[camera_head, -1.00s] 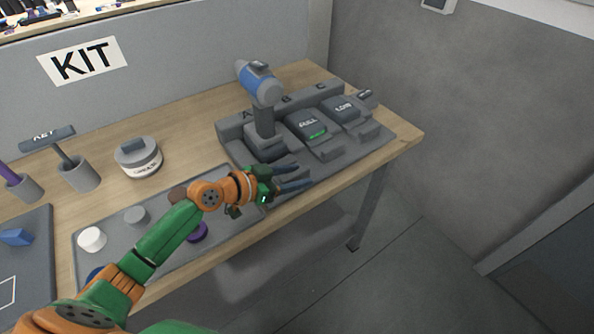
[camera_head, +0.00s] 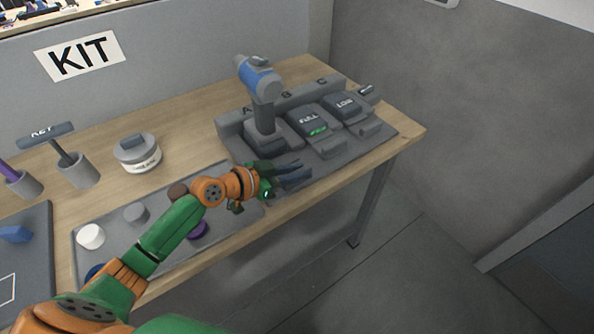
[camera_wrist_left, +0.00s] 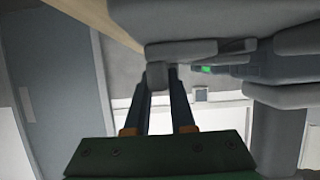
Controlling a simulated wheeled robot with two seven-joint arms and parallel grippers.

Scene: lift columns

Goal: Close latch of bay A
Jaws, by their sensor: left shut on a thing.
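The grey station (camera_head: 232,146) has bays marked A, B and C. A blue and grey drill (camera_head: 262,86) stands upright in bay A (camera_head: 247,112). My left gripper (camera_head: 307,170) is at the front of bay A, low by the station's front edge. In the left wrist view its two fingers (camera_wrist_left: 159,82) are shut on a small grey tab, which looks like the latch of bay A (camera_wrist_left: 157,75). In the head view the fingers mostly hide this latch, so I cannot tell its angle. My right gripper is not in view.
Bay B holds a pack marked FULL (camera_head: 309,121) with a green light, and bay C one marked LOW (camera_head: 344,105). Their latches stick out in front. A grey tray with pucks (camera_head: 150,238) lies under my left arm. A round container (camera_head: 137,152) stands behind it.

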